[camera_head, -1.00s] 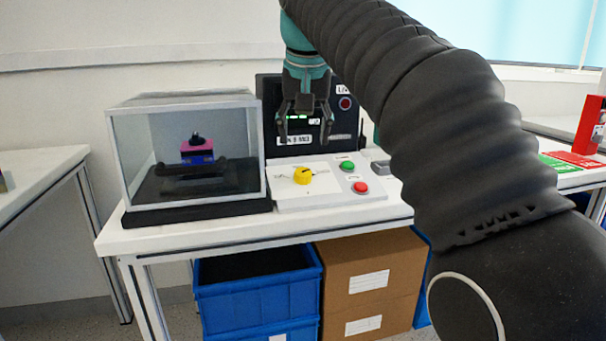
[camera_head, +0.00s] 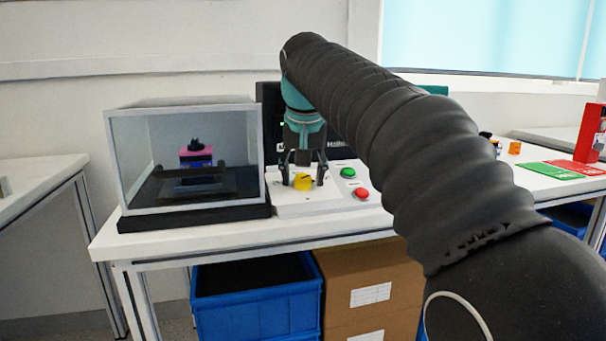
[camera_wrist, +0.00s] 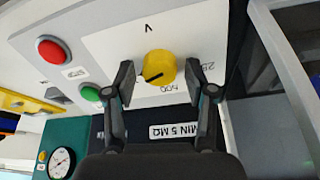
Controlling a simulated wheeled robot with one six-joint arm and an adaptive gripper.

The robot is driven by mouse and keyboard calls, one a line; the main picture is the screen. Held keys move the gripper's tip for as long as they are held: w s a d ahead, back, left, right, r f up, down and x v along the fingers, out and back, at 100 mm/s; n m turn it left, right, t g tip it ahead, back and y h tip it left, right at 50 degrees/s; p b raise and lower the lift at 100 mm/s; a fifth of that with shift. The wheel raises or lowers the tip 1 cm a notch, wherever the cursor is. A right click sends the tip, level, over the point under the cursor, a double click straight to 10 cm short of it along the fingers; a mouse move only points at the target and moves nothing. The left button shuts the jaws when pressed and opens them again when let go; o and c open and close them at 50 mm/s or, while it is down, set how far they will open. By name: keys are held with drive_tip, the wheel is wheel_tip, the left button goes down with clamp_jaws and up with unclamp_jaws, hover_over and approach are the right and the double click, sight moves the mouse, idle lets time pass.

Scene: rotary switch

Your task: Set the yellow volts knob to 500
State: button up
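The yellow volts knob (camera_head: 303,182) sits on the white control panel (camera_head: 290,205) on the table; it also shows in the wrist view (camera_wrist: 160,66). In the wrist view a black pointer mark on the knob points down and left, near the printed "500" (camera_wrist: 168,88); a label starting "25" lies to the right and a "V" above. My gripper (camera_head: 304,184) is open, with its fingers pointing down on either side of the knob. In the wrist view my gripper (camera_wrist: 162,84) shows gaps between both fingertips and the knob.
A green button (camera_head: 348,172) and a red button (camera_head: 361,193) stand right of the knob. A clear-walled box (camera_head: 190,155) stands close on the left. A dark display unit (camera_head: 270,125) stands behind the panel. A blue bin (camera_head: 255,300) is under the table.

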drive_tip(key=c, duration=0.8)
drive_tip(key=shift+r+n+p, duration=0.1)
drive_tip(key=shift+n+p, duration=0.2)
drive_tip(key=shift+p, duration=0.05)
drive_tip(key=shift+r+n+p, duration=0.1)
drive_tip(key=shift+n+p, duration=0.6)
drive_tip(key=shift+n, duration=0.3)
drive_tip(key=n+p, duration=0.2)
drive_tip(key=n, duration=0.1)
drive_tip(key=shift+n+y, duration=0.3)
drive_tip(key=n+p, duration=0.2)
drive_tip(key=n, duration=0.2)
drive_tip(key=shift+n, duration=0.3)
drive_tip(key=shift+f+n+y+p, duration=0.2)
drive_tip(key=shift+n+y+p, duration=0.2)
drive_tip(key=shift+n+p, duration=0.75)
drive_tip(key=shift+n+b, duration=0.3)
drive_tip(key=shift+n, duration=0.25)
